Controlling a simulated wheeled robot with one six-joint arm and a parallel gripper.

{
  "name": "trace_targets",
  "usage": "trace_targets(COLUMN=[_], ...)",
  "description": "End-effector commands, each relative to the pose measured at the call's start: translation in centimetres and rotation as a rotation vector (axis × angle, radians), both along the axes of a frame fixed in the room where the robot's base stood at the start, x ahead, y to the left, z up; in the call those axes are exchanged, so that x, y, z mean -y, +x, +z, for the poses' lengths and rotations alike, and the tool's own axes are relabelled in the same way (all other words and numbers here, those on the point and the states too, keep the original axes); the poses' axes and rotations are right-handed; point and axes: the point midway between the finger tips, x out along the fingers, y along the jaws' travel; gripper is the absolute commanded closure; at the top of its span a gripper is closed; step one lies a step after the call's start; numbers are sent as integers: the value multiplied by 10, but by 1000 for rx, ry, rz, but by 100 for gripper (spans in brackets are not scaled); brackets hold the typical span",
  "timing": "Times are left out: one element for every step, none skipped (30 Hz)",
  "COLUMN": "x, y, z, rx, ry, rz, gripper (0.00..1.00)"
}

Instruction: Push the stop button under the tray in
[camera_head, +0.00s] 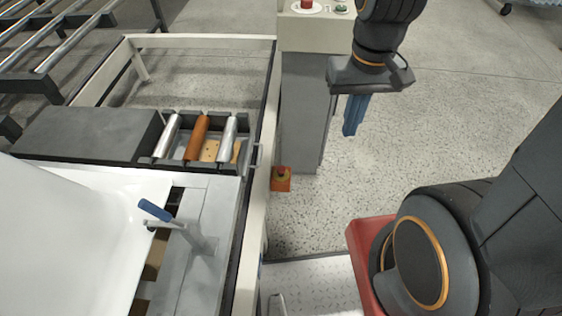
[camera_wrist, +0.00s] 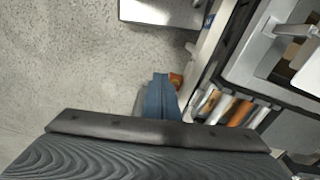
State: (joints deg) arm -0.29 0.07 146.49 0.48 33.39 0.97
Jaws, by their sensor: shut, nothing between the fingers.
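My gripper (camera_head: 350,131) has blue fingers that are shut and empty, pointing down. In the head view it hangs to the right of the pedestal, apart from the button box. The blue fingers also show in the wrist view (camera_wrist: 160,80).
A second red button (camera_head: 307,4) and a green one (camera_head: 341,8) are on the console atop the pedestal (camera_head: 303,110). The cream frame (camera_head: 262,150) edges the line. A white tub shell (camera_head: 60,240) and blue-handled clamp (camera_head: 156,210) are at left. Speckled floor right of the pedestal is clear.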

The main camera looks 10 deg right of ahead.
Motion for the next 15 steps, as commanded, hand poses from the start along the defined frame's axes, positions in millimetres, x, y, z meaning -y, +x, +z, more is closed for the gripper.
trace_targets(x=[-1, -2, -4, -5, -8, -11, -15, -18, -24, -28, -32, -38, -43, -48, -54], y=[5, 9, 15, 22, 30, 41, 51, 61, 75, 86, 96, 109, 119, 128, 140], z=[-4, -7, -13, -18, -24, -34, -42, -51, -65, -75, -86, -101, -112, -123, -140], rx=[-1, -1, -4, -4, -5, -6, -7, -8, -8, -8, -10, -9, -8, -9, -9], ry=[0, 0, -1, -1, -1, -2, -2, -3, -3, -3, -4, -4, -5, -5, -6], rz=[-20, -41, -81, -119, -163, -233, -291, -352, -441, -508, -577, -669, -738, -805, -898], gripper=[100, 100, 100, 100, 100, 100, 100, 100, 100, 100, 100, 100, 100, 100, 100])
